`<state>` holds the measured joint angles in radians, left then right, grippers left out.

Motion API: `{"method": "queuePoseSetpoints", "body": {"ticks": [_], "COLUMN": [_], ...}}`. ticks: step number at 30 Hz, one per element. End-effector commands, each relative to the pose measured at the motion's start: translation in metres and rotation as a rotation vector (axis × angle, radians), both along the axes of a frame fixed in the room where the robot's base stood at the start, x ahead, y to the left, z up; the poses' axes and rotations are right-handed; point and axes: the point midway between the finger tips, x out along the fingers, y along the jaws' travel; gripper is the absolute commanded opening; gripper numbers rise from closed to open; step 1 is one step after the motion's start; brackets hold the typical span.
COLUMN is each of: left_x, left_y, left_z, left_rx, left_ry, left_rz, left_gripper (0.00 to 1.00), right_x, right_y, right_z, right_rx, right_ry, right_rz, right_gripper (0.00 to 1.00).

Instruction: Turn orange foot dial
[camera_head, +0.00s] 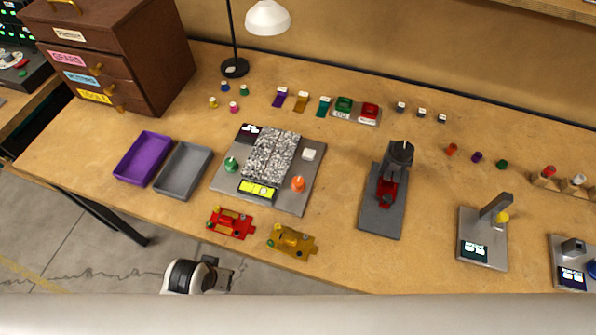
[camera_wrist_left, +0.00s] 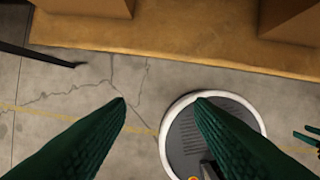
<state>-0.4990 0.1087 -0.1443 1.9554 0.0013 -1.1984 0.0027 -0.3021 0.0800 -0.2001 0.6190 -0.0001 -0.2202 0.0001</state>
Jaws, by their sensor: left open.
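The orange dial (camera_head: 298,184) stands on the right front part of a grey board (camera_head: 225,185) on the table. A green dial (camera_head: 231,164) stands on the board's left side. My left arm's wrist shows at the bottom of the head view, off the table's front edge, and its fingertips are not clear there. In the left wrist view my left gripper (camera_wrist_left: 161,100) is open and empty over the floor, apart from the dial. A dark green finger-like shape at the right edge of that view may be my right gripper; it is cut off.
Red (camera_head: 231,222) and yellow (camera_head: 291,241) fixtures lie at the table's front edge, before the board. Purple (camera_head: 143,158) and grey (camera_head: 183,169) trays lie left of it. A dark press-like device (camera_head: 384,195) stands to its right. A lamp (camera_head: 267,18) stands behind.

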Motion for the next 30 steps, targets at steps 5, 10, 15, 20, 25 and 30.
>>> {"method": "queuePoseSetpoints", "body": {"ticks": [5,10,15,20,25,30], "left_x": [0.006,0.017,0.039,0.059,0.082,0.111], "left_y": [-0.005,-0.024,-0.068,-0.106,-0.150,-0.198], "left_z": [0.066,0.128,0.164,0.177,0.188,0.201], "left_rx": [-0.019,-0.081,-0.207,-0.302,-0.378,-0.399], "left_ry": [-0.026,-0.054,-0.047,-0.016,0.043,0.145], "left_rz": [0.009,0.027,0.052,0.067,0.081,0.122], "left_gripper": [0.48,0.48,0.48,0.48,0.48,0.48], "right_x": [0.002,0.002,0.003,0.003,0.003,0.003], "right_y": [0.000,0.001,0.001,0.001,0.001,0.001], "right_z": [0.012,0.021,0.025,0.025,0.026,0.026], "right_rx": [0.001,0.001,0.001,0.001,0.001,0.001], "right_ry": [-0.003,-0.004,-0.004,-0.005,-0.005,-0.005], "right_rz": [0.000,0.000,0.000,0.000,0.000,0.000], "right_gripper": [0.36,0.36,0.36,0.36,0.36,0.36]}}
